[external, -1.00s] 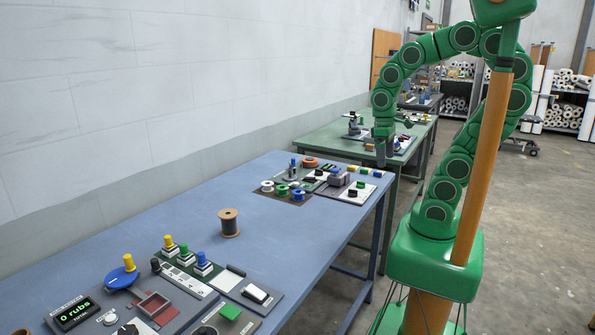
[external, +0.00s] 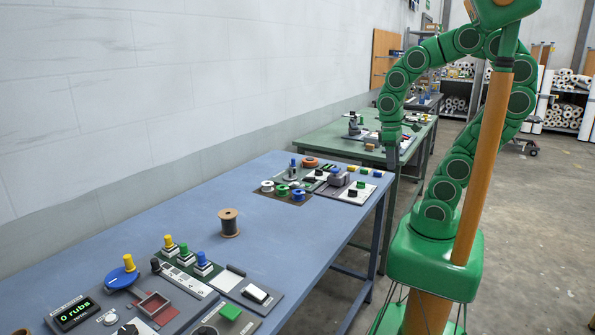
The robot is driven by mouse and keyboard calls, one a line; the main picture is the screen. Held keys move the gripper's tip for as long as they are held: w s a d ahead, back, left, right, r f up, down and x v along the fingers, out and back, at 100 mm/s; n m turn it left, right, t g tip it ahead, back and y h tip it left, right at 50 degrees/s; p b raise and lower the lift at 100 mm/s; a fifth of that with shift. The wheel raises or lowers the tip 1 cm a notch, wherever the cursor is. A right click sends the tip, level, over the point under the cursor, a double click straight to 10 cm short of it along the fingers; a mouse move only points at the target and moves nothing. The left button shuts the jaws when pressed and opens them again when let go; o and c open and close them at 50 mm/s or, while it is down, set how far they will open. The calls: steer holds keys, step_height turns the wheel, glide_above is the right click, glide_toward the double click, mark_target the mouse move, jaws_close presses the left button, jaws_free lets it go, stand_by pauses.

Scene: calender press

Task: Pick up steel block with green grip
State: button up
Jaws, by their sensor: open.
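My gripper (external: 392,163) hangs pointing down at the right edge of the far end of the blue table, with nothing visible in it. It is small in view and its fingers are hard to make out. A small block with a green top (external: 361,185) sits on the pale mat at that far end, left of and below my gripper in the picture. The steel body of either is too small to make out, so I cannot tell which is the steel block with green grip.
The blue table (external: 170,220) has free room around a dark wire spool (external: 229,223). Near-end panels carry several coloured knobs and a counter (external: 77,314). Tape rolls (external: 281,189) and small yellow and blue blocks crowd the far end. A green table (external: 330,140) stands behind.

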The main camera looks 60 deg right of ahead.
steer(key=w+a+f+n+t, duration=0.1)
steer(key=w+a+t, duration=0.1)
steer(key=w, duration=0.7)
steer(key=w+a+f+n+t, duration=0.1)
steer(key=w+a+f+t, duration=0.1)
steer(key=w, duration=0.8)
steer(key=w+a+f+n+t+y, duration=0.1)
steer(key=w+a+f+n+t, duration=0.1)
steer(key=w+a, duration=0.55)
steer(key=w+a+f+n+t+y, duration=0.1)
steer(key=w+a+f+n+t, duration=0.1)
steer(key=w+a, duration=0.55)
steer(key=n+t+y, duration=0.2)
steer(key=n+y, duration=0.3)
steer(key=y, duration=0.5)
glide_toward(183, 244)
steer(key=shift+w+a, duration=0.95)
steer(key=shift+a, duration=0.05)
steer(key=shift+x, duration=1.1)
steer(key=shift+w+a+f, duration=0.25)
steer(key=shift+a+f, duration=0.3)
steer(key=shift+f+x, duration=0.25)
steer(key=shift+x, duration=1.65)
steer(key=shift+s, duration=0.15)
